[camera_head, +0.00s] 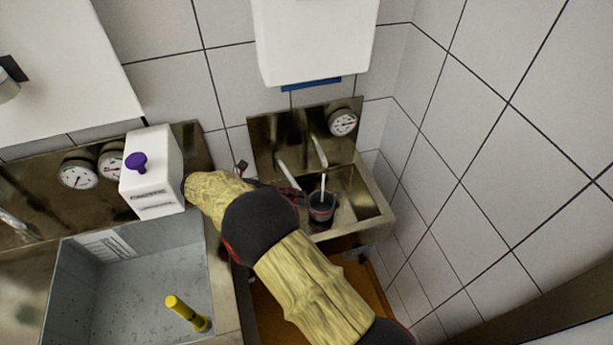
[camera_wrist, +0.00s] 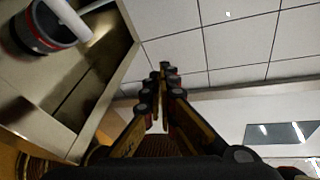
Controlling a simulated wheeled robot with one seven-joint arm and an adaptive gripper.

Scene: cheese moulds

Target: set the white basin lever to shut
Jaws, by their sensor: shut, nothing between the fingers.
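A small steel basin (camera_head: 372,200) stands in the corner. I cannot tell for sure which is the lever. The cup also shows in the wrist view (camera_wrist: 40,38), with a white rod (camera_wrist: 68,18) over it. My gripper (camera_wrist: 163,72) is shut and empty, beside the basin's edge. In the head view my arm hides most of it, near the slanted white piece.
A pressure gauge (camera_head: 343,122) sits on the steel backplate. A white dispenser (camera_head: 315,40) hangs above. At left are a white jug with a purple cap (camera_head: 152,172), two gauges and a grey sink (camera_head: 140,290) with a yellow-handled tool (camera_head: 187,313). A tiled wall closes the right side.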

